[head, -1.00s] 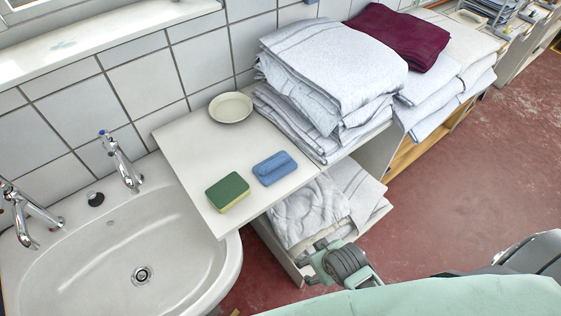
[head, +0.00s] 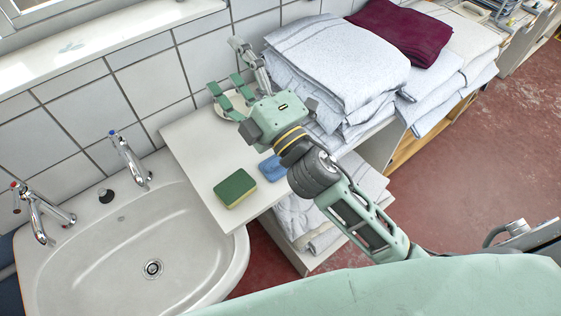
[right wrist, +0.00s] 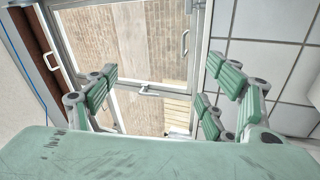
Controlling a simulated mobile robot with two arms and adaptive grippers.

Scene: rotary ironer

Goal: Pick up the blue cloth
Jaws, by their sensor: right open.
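The blue cloth (head: 271,168) lies folded on the white shelf top (head: 186,142), beside a green and yellow sponge (head: 235,188). My right forearm and gripper body cover part of its right side in the head view. My right gripper (head: 226,66) is open and empty, held above the shelf top, past the cloth toward the tiled wall. In the right wrist view its spread fingers (right wrist: 160,95) have nothing between them, and the cloth does not show there. My left gripper is not in view.
A round dish (head: 232,105) sits on the shelf top, partly behind the gripper. Stacked white towels (head: 335,60) and a maroon towel (head: 402,32) stand to the right. A sink (head: 110,235) with taps is at left. The wrist view faces a window (right wrist: 150,45) and tiled wall.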

